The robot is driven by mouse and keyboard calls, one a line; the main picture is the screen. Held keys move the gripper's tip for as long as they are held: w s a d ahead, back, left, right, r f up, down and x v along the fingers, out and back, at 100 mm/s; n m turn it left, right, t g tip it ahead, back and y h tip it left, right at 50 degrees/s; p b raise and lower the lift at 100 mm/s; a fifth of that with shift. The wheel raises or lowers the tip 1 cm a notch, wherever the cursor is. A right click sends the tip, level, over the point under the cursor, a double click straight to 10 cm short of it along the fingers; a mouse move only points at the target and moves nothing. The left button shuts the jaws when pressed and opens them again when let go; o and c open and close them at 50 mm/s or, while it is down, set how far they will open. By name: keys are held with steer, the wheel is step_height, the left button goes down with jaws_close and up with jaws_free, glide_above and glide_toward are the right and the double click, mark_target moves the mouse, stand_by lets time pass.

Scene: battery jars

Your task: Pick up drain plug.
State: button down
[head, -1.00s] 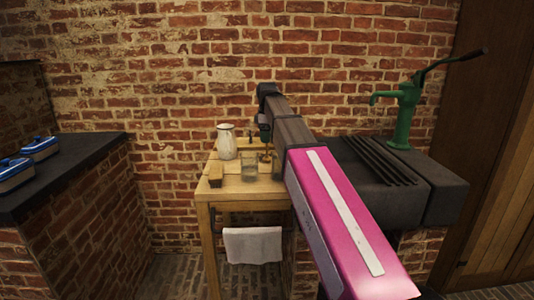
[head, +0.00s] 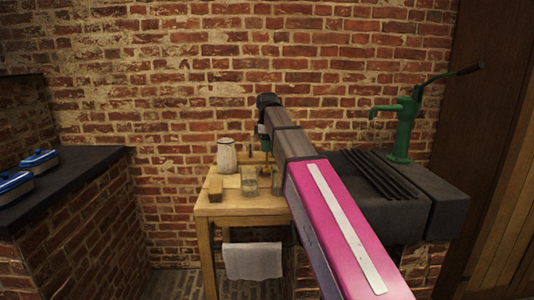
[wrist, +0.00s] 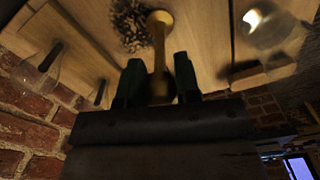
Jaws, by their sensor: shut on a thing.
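The drain plug (wrist: 159,45) shows in the wrist view as a yellow, brass-like stem with a flared end. My gripper (wrist: 158,78) has its two dark green fingers on either side of the stem, shut on it. In the head view my gripper (head: 265,140) is over the back right of the wooden table (head: 240,208). There the plug is small and hard to make out among the glass jars. In the wrist view the flared end overlaps the wooden top, and I cannot tell whether it touches it.
A cream jug (head: 227,156), a brown block (head: 214,188) and a glass jar (head: 249,182) stand near my gripper. A dark stone sink (head: 380,200) with a green pump (head: 403,130) is at right. A white towel (head: 253,261) hangs in front.

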step_height(320, 180, up, 2)
steer(key=shift+w+r, duration=0.1)
steer(key=shift+r, duration=0.05)
steer(key=s+a+r, duration=0.6)
steer(key=s+a, duration=0.2)
steer(key=shift+a+r, duration=0.3)
steer(key=shift+r, duration=0.1)
